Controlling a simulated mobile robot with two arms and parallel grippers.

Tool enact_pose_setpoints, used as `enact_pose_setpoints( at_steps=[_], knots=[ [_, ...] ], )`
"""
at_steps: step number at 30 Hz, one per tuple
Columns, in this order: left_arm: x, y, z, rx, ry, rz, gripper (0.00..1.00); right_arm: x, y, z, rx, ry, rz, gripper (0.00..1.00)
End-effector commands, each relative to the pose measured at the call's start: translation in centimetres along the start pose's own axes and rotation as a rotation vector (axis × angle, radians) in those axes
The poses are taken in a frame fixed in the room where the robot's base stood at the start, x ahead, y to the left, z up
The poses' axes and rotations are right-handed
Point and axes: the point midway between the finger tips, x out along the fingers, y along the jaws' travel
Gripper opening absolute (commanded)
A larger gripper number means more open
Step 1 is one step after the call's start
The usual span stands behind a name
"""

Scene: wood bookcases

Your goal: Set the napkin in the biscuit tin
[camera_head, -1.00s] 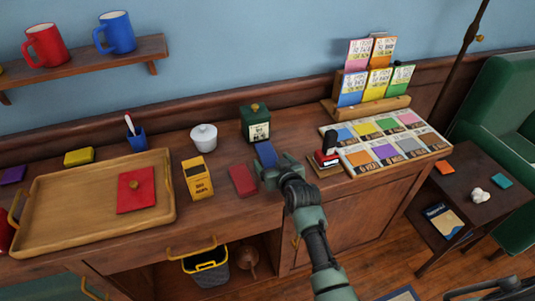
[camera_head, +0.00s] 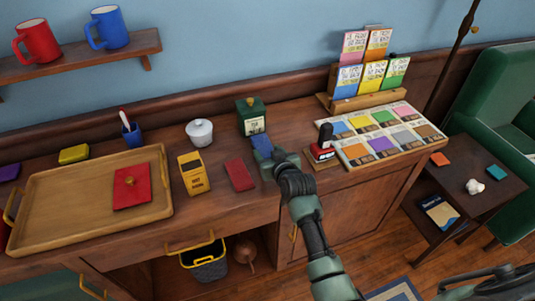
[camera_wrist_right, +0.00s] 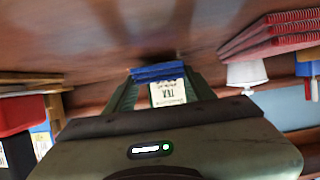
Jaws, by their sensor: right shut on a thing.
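My right gripper (camera_head: 262,152) is shut on a blue folded cloth (camera_head: 260,141), which looks like the napkin, just above the counter. In the right wrist view the cloth's layered blue edge (camera_wrist_right: 158,73) sticks out past the jaws, in front of a green tin (camera_wrist_right: 168,94) labelled TEA. In the head view that green lidded tin (camera_head: 251,117) stands right behind the cloth; I cannot tell whether they touch. A yellow tin (camera_head: 194,180), probably the biscuit tin, stands to the left of my gripper with a dark area at its top; its print is too small to read. My left gripper is not in view.
A dark red folded cloth (camera_head: 239,175) lies between the yellow tin and my gripper. A white lidded bowl (camera_head: 199,132) stands behind. A wooden tray (camera_head: 60,225) fills the left. A stamp (camera_head: 322,146) and card board (camera_head: 415,150) are at right.

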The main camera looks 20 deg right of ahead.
Motion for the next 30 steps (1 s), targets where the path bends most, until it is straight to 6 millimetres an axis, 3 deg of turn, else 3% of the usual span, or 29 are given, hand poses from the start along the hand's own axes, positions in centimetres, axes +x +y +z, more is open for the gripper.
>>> enact_pose_setpoints(
  at_steps=[5,19,24,30],
  knots=[
    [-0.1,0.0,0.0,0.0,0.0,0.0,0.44,-1.1,0.0,-3.0,-0.001,0.008,0.0,0.09],
    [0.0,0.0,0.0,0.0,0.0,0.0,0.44,-5.7,0.0,-13.9,-0.001,0.007,0.0,0.09],
    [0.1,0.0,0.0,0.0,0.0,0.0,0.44,-6.7,0.0,-16.4,-0.001,0.004,0.0,0.09],
    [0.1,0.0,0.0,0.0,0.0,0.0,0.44,-7.4,-0.1,-17.6,-0.001,0.003,0.0,0.09]
  ],
)
